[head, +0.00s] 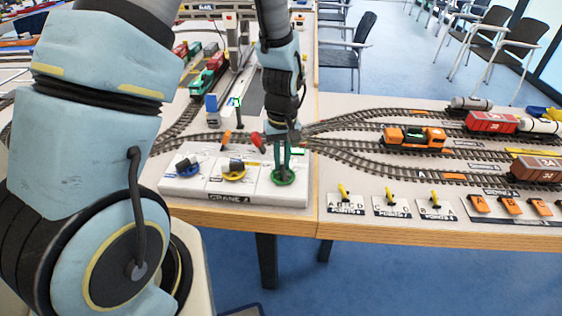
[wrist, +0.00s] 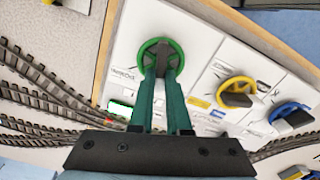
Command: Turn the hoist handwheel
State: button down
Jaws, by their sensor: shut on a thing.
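The green handwheel (head: 284,179) lies at the right end of the white control panel marked CRANE (head: 232,195). It also shows at the top middle of the wrist view (wrist: 150,44), with a dark grip bar across its centre. The label beside it is too small and turned to read surely. My gripper (head: 283,169) points down onto this wheel. In the wrist view its green fingers (wrist: 161,74) are closed on the wheel's dark centre bar. The fingertips hide part of the hub and near rim.
A yellow wheel (wrist: 238,93) and a blue wheel (wrist: 291,115) sit beside it on the panel. Tracks with an orange locomotive (head: 414,138) and wagons run to the right. Yellow points levers (head: 390,202) stand along the table's front edge. The crane (head: 234,30) stands behind.

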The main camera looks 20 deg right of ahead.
jog(key=m, duration=0.7)
jog(key=shift+s+d, duration=0.15)
jog(key=shift+d, duration=0.15)
dwell(0.4)
jog(key=c, duration=0.9)
grip_release()
jog(key=shift+r, duration=0.1)
notch_tip(320, 180, up, 11)
jog(key=shift+f+b, duration=0.2)
jog(key=shift+b, duration=0.8)
